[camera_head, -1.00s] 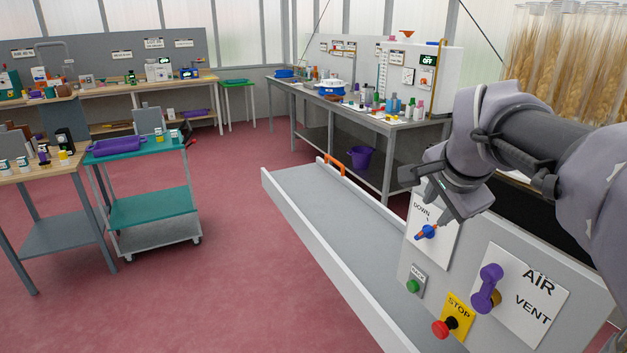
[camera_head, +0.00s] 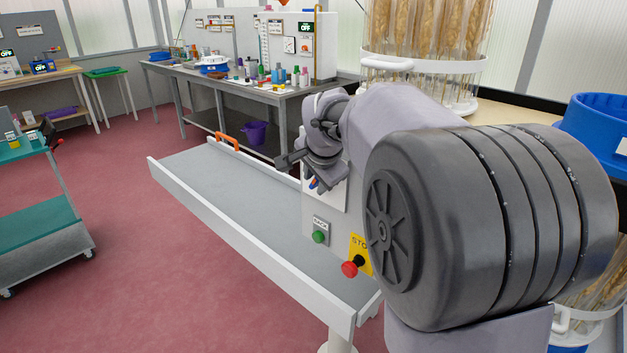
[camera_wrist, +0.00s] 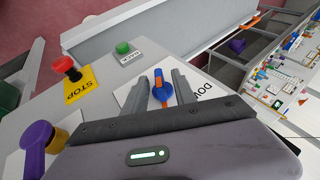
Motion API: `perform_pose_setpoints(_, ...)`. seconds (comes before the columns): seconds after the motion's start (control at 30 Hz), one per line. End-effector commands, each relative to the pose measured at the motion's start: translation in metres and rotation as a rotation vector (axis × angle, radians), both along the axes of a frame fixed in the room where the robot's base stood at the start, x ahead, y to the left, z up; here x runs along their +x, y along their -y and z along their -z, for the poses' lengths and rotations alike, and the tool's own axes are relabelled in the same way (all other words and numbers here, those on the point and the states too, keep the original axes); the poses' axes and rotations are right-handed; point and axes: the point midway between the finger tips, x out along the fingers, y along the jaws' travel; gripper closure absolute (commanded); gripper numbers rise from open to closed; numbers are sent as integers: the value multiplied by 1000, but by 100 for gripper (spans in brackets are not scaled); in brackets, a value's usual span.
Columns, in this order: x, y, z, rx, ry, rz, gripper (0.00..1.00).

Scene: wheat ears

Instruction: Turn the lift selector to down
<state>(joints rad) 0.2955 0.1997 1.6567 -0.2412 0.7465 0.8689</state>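The lift selector is a blue knob with an orange lever on a white plate. In the wrist view the selector (camera_wrist: 161,88) sits between the two fingers of my gripper (camera_wrist: 163,84). The fingers are apart, one on each side, with gaps showing between them and the lever. The plate's "DOWN" label (camera_wrist: 200,92) is partly covered by the right finger. In the head view only a small bit of the selector (camera_head: 313,184) shows below my gripper (camera_head: 289,166); my arm hides most of its plate.
On the same panel are a green button (camera_head: 319,237), a red stop button (camera_head: 350,268) on yellow, and a purple handle (camera_wrist: 36,138) near my gripper. A grey tray (camera_head: 225,180) with white walls lies left of the panel. A blue tub (camera_head: 597,125) stands at right.

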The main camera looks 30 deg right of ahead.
Motion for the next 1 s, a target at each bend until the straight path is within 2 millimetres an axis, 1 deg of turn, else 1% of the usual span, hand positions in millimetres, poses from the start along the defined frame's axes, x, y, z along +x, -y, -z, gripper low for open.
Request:
perform_pose_setpoints(0.03, 0, 0, 0, 0, 0, 0, 77)
perform_pose_setpoints(0.13, 0, 0, 0, 0, 0, 0, 97)
perform_pose_setpoints(0.17, 0, 0, 0, 0, 0, 0, 100)
perform_pose_setpoints(0.47, 0, 0, -1, -3, -9, 0, 100)
perform_pose_setpoints(0.63, 1, -1, -6, -20, -59, -1, 100)
perform_pose_setpoints(0.77, 2, -1, -10, -47, -135, -2, 100)
perform_pose_setpoints(1.0, 4, -3, -14, -120, -337, -2, 100)
